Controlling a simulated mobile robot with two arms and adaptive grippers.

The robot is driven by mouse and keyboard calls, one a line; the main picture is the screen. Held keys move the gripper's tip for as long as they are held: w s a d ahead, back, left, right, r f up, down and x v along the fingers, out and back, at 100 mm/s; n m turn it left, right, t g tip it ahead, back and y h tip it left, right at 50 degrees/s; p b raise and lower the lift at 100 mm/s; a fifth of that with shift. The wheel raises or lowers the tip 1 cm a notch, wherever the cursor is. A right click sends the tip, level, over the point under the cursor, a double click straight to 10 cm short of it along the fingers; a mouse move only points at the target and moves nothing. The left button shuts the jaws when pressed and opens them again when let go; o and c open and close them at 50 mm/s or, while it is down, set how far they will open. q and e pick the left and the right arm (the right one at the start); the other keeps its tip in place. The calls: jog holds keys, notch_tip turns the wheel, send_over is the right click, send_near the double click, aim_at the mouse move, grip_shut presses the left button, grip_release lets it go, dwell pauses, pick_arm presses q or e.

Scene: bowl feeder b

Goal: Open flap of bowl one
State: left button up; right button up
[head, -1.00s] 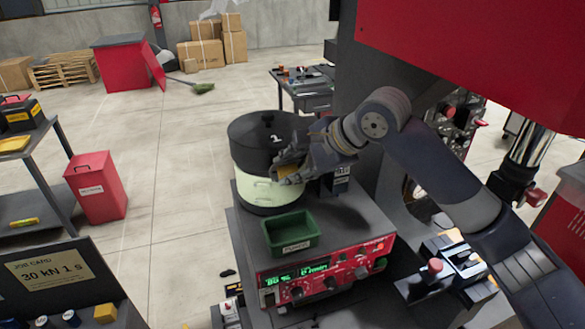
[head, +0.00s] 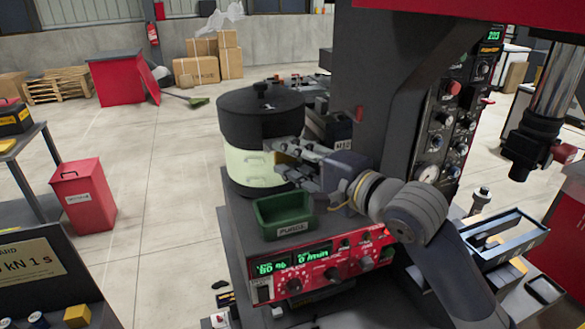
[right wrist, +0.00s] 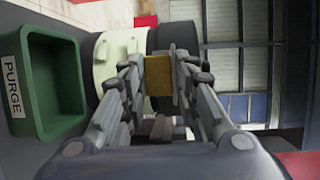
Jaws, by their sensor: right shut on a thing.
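The bowl feeder (head: 245,165) has a pale green-white lower body and a dark upper drum with a knobbed lid (head: 262,98). It stands on the dark bench behind the green bin. My right gripper (head: 281,159) is at the right side of the bowl, its fingers shut on a small yellow piece. In the right wrist view the yellow piece (right wrist: 158,76) sits between the fingertips, close against the pale bowl wall (right wrist: 115,55). I cannot tell whether it is fixed to the flap; the fingers hide the flap's outline. My left gripper is not in view.
A green bin marked PURGE (head: 284,212) sits in front of the bowl, just below my right gripper. A red control panel (head: 320,270) with green displays is below it. A dark machine column (head: 370,80) stands to the right. Open floor lies to the left.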

jog(key=shift+f+t+y+b, duration=0.3)
jog(key=shift+f+y+b, duration=0.2)
jog(key=shift+f+b, duration=0.15)
jog(key=o, duration=0.8)
jog(key=shift+o, duration=0.9)
jog(key=shift+w+r, duration=0.1)
jog(key=shift+r, duration=0.05)
jog(key=v, duration=1.2)
jog(key=shift+a, duration=0.1)
